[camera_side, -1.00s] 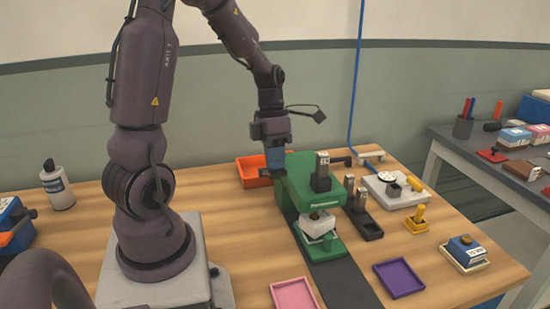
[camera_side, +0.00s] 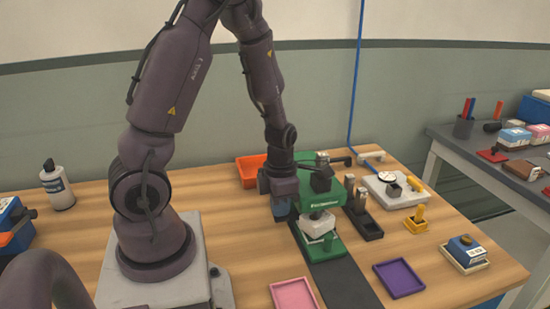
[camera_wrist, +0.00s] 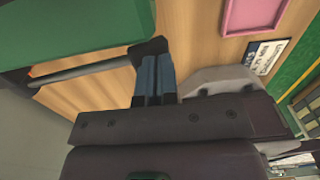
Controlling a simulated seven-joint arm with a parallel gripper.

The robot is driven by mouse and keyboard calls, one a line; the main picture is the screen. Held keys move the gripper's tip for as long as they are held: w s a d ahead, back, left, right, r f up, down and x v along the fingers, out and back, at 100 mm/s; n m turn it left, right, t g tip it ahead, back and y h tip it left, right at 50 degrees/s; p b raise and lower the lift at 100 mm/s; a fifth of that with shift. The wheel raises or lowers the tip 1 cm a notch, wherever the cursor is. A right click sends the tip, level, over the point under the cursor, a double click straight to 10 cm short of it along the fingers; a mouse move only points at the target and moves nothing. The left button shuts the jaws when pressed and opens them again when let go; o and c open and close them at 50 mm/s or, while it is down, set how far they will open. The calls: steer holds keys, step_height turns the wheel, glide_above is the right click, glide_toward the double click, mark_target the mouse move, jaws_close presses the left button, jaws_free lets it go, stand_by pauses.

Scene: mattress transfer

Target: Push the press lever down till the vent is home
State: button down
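The green press (camera_side: 327,194) stands on the table. A pale grey-white part, apparently the vent (camera_side: 318,224), sits under its head; I cannot tell how deep it is seated. My gripper (camera_side: 281,212) is low at the left side of the press, pointing down. In the wrist view, my gripper's blue fingers (camera_wrist: 154,76) are together, with almost no gap. A grey rod, apparently the press lever (camera_wrist: 88,71), runs from the green body (camera_wrist: 70,18) to the fingertips. Whether they touch it is unclear.
A pink tray (camera_side: 294,294) and a purple tray (camera_side: 399,278) lie in front. An orange bin (camera_side: 249,170) is behind my gripper. A black holder (camera_side: 364,222) and a white gauge base (camera_side: 398,190) stand right of the press.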

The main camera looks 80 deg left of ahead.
mark_target(280, 222)
steer(key=shift+y, duration=0.3)
steer(key=f, duration=0.4)
steer(key=shift+d, duration=0.25)
steer(key=shift+a+f+y, duration=0.2)
steer(key=shift+f+y, duration=0.5)
steer(key=shift+f, duration=0.3)
steer(key=shift+w+a+f+y, duration=0.1)
steer(key=shift+a+f+y, duration=0.15)
steer(key=shift+f+y, duration=0.2)
steer(key=shift+a, duration=0.1)
steer(key=d+r, duration=0.9)
steer(key=r, duration=0.2)
steer(key=shift+r, duration=0.25)
steer(key=shift+d, duration=0.1)
